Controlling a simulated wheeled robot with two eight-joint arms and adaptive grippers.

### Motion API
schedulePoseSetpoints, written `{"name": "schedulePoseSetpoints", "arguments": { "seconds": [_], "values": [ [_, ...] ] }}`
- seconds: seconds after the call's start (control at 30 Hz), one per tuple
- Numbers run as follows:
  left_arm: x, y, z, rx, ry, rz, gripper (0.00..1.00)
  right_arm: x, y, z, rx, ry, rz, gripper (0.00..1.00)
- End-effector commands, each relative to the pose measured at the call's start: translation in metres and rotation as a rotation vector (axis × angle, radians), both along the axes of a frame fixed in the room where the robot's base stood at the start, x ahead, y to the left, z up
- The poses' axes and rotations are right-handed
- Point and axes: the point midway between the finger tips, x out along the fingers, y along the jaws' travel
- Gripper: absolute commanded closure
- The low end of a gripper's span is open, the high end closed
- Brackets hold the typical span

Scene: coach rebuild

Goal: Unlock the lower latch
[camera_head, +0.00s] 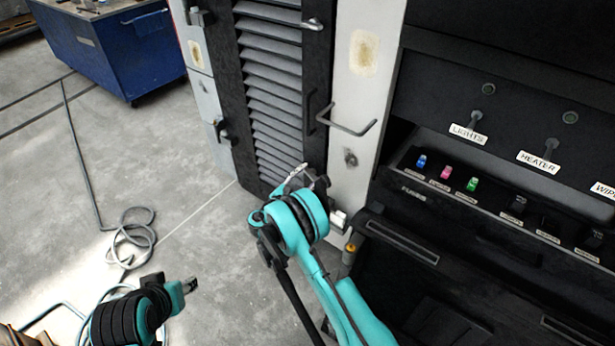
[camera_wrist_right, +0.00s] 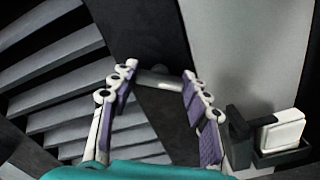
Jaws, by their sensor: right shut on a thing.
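The louvred door (camera_head: 270,85) has a dark frame and grey slats. My right gripper (camera_head: 304,178) is at the lower right edge of this door. In the right wrist view, my right gripper (camera_wrist_right: 160,76) has its purple-padded fingers on either side of a short grey latch handle (camera_wrist_right: 158,80) and is shut on it. The gripper and wrist hide most of the lower latch in the head view. A similar silver upper latch handle (camera_head: 312,24) sticks out near the door's top. My left gripper (camera_head: 188,286) is low at the left, away from the door; its jaws are unclear.
A bent grab rail (camera_head: 348,128) juts from the pale post right of the door. A white block in a black bracket (camera_wrist_right: 280,132) is close beside the right fingers. A black control panel (camera_head: 490,110) stands at right. A hose (camera_head: 130,235) lies on open floor.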

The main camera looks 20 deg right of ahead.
Motion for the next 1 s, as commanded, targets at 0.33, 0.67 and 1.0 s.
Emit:
{"name": "schedulePoseSetpoints", "arguments": {
  "seconds": [0.33, 0.67, 1.0],
  "values": [
    [0.0000, 0.0000, 0.0000, 0.000, 0.000, 0.000, 0.60, -0.0005, -0.0007, -0.0008, 0.200, -0.257, 0.000, 0.82],
    [0.0000, 0.0000, 0.0000, 0.000, 0.000, 0.000, 0.60, -0.0009, -0.0010, -0.0015, 0.391, -0.501, 0.000, 0.82],
    [0.0000, 0.0000, 0.0000, 0.000, 0.000, 0.000, 0.60, -0.0010, -0.0010, -0.0023, 0.547, -0.700, -0.001, 0.82]
  ]
}}
